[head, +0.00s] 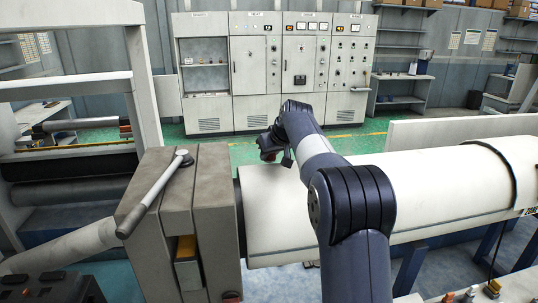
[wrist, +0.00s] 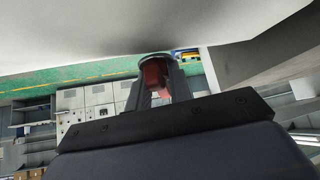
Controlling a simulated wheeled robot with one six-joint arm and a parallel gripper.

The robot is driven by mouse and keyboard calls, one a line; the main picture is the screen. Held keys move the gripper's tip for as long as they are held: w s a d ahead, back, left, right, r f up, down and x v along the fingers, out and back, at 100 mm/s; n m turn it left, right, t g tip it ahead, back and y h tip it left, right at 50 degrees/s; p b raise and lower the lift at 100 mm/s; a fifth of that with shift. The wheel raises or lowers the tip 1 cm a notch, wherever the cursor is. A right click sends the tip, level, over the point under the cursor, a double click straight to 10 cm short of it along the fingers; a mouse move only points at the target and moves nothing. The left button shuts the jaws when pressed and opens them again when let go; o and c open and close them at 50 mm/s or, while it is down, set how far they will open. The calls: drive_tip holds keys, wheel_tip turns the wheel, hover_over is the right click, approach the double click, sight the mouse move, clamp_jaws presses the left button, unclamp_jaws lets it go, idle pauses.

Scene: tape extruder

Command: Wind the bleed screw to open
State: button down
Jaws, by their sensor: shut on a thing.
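In the wrist view my gripper (wrist: 156,68) is shut on a red piece (wrist: 154,76) that shows between its two fingers. I take this red piece to be the bleed screw; its far end and its mount are hidden. In the head view my gripper (head: 268,146) is at the far side of the white barrel (head: 430,185), near its left end. A little dark red shows there, and my own arm and the barrel hide the rest of the grip.
A grey block (head: 150,230) with a long lever handle (head: 150,195) lying across it stands left of the barrel. White control cabinets (head: 285,70) stand at the back wall. Green floor lies open between them and the barrel. A pale surface fills the top of the wrist view.

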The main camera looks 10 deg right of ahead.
drive_tip(key=shift+n+y, duration=0.4)
drive_tip(key=shift+n, duration=0.1)
drive_tip(key=n+g+y, duration=0.1)
drive_tip(key=n, duration=0.1)
drive_tip(key=shift+d+f+n+y, duration=0.1)
drive_tip(key=shift+n+y, duration=0.3)
drive_tip(key=shift+n+g+y, duration=0.5)
drive_tip(key=shift+n+g, duration=0.1)
drive_tip(key=shift+n, duration=0.4)
drive_tip(key=c, duration=1.4)
unclamp_jaws()
